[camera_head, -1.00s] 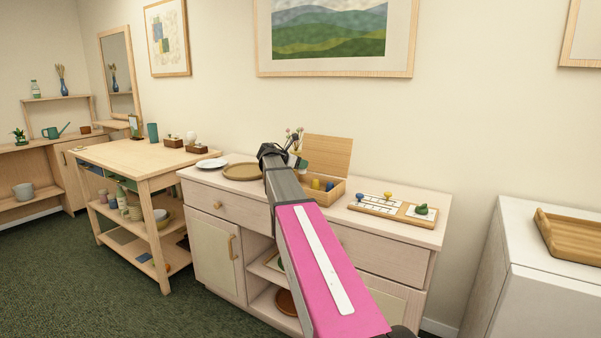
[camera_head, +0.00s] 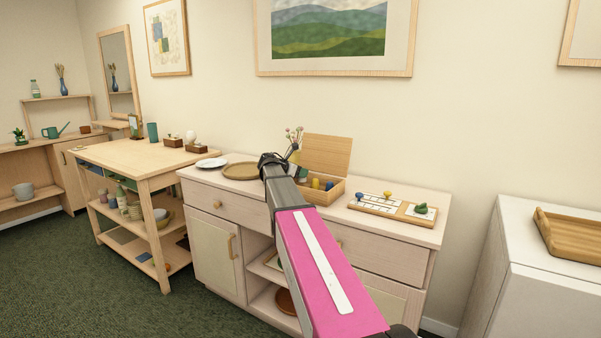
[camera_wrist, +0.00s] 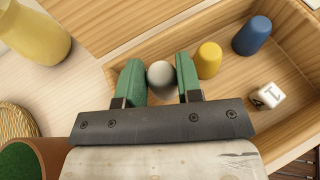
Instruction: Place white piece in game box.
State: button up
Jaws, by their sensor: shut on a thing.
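The game box (camera_head: 323,197) is a light wooden box with its lid (camera_head: 327,153) standing open, on the cabinet top. In the wrist view its wooden wall (camera_wrist: 222,22) shows with a yellow piece (camera_wrist: 209,58), a blue piece (camera_wrist: 252,36) and a lettered white die (camera_wrist: 267,96) inside. My gripper (camera_wrist: 160,78) has green fingers shut on the rounded white piece (camera_wrist: 161,74). It holds the piece at the left end of the box, left of the yellow piece. Whether the piece touches the box floor cannot be told. In the head view my arm hides most of my gripper.
A game board (camera_head: 388,207) with a yellow and a blue piece and a green item lies right of the box. A round woven tray (camera_head: 241,171) and a white plate (camera_head: 212,163) lie to the left. A flower vase stands behind my wrist. A yellow object (camera_wrist: 35,32) is near the box.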

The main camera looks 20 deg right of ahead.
jog(key=o, duration=0.9)
jog(key=shift+w+a+f, duration=0.1)
jog(key=shift+a+f, duration=0.05)
jog(key=shift+f, duration=0.25)
jog(key=shift+r, duration=0.25)
jog(key=v, duration=0.8)
jog(key=r+v, duration=0.1)
jog(key=v, duration=0.3)
jog(key=shift+r, duration=0.1)
